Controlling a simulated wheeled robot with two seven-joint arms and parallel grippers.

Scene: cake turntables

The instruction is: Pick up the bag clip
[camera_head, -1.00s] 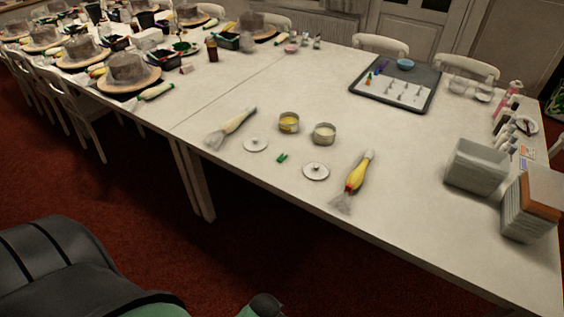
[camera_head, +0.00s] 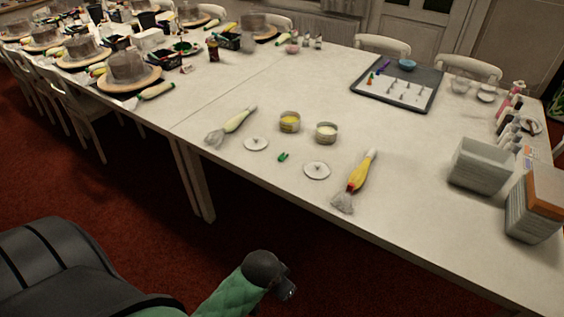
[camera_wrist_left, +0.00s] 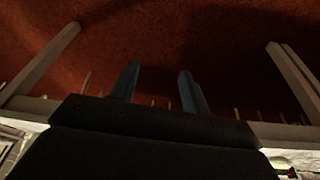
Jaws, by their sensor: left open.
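A small green clip (camera_head: 283,157), which looks like the bag clip, lies on the white table between two round white lids. My left arm reaches in at the bottom of the head view, below and in front of the table edge, well away from the clip. In the left wrist view my left gripper (camera_wrist_left: 158,70) has its two bluish fingers apart with nothing between them. The clip cannot be made out in that view. My right gripper is in neither view.
The white table (camera_head: 215,175) holds two lids (camera_head: 256,144) (camera_head: 316,170), two tins (camera_head: 289,122) (camera_head: 326,133), a pale piping bag (camera_head: 236,122) and a yellow one (camera_head: 360,174) around the clip. Grey bins (camera_head: 482,165) stand at the right. Red floor lies before the table edge.

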